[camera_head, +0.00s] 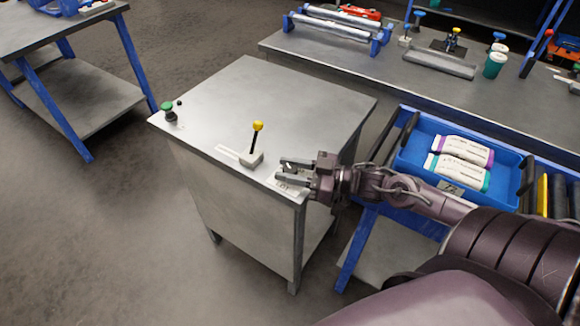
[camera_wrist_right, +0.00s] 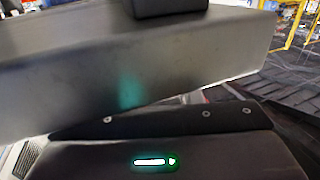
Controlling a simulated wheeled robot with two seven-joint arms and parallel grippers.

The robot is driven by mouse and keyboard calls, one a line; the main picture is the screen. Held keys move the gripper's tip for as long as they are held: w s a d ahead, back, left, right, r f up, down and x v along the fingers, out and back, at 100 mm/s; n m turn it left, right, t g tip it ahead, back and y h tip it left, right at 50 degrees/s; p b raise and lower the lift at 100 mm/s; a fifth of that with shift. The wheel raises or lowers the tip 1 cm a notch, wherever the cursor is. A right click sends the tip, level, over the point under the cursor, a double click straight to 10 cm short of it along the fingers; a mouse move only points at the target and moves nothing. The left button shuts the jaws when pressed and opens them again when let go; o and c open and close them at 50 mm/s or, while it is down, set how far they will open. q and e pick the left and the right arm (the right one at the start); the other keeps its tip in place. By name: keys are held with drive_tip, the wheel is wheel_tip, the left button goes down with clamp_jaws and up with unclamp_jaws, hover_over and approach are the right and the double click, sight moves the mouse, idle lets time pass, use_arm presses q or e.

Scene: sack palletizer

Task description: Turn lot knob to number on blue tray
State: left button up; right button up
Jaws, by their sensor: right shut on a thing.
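My right gripper (camera_head: 284,171) reaches in from the right over the near right corner of a grey cabinet (camera_head: 255,105). Its jaws are shut on the lot knob, which is mostly hidden between the fingers; its pointer and setting cannot be read. A pale label (camera_head: 284,187) shows partly under the fingers. The blue tray (camera_head: 408,160) stands to the right and holds two white sacks, one with purple ends (camera_head: 466,150) and one with green ends (camera_head: 458,172). I cannot read a number on the tray. My left gripper is not in view.
A yellow-topped lever (camera_head: 257,135) stands just left of my right gripper. A green button (camera_head: 168,112) sits at the cabinet's left corner.

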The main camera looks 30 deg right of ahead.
drive_tip(key=shift+r+m+t+h+p, duration=0.3)
drive_tip(key=shift+m+t+h+p, duration=0.25)
drive_tip(key=shift+p, duration=0.4)
drive_tip(key=m+t+h+p, duration=0.1)
drive_tip(key=m+h+p, duration=0.1)
drive_tip(key=h+p, duration=0.1)
drive_tip(key=m+t+h+p, duration=0.2)
drive_tip(key=h+p, duration=0.1)
drive_tip(key=m+h+p, duration=0.1)
drive_tip(key=m+h, duration=0.1)
drive_tip(key=m+h+p, duration=0.1)
drive_tip(key=h, duration=0.2)
drive_tip(key=shift+a+f+m+t+h+p, duration=0.1)
drive_tip(key=shift+f+m+t+h+p, duration=0.15)
drive_tip(key=shift+m+p, duration=0.1)
drive_tip(key=m+h, duration=0.1)
drive_tip(key=h, duration=0.1)
drive_tip(key=shift+m+h, duration=0.3)
use_arm(q)
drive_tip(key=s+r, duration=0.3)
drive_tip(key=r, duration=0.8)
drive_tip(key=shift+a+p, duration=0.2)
drive_tip(key=shift+p, duration=0.2)
use_arm(e)
drive_tip(key=shift+f+m+g+h, duration=0.1)
drive_tip(key=shift+m+g+h, duration=0.6)
drive_tip(key=shift+m+h, duration=0.8)
drive_tip(key=shift+h, duration=0.6)
drive_tip(key=o, duration=1)
drive_tip(key=shift+c, duration=0.2)
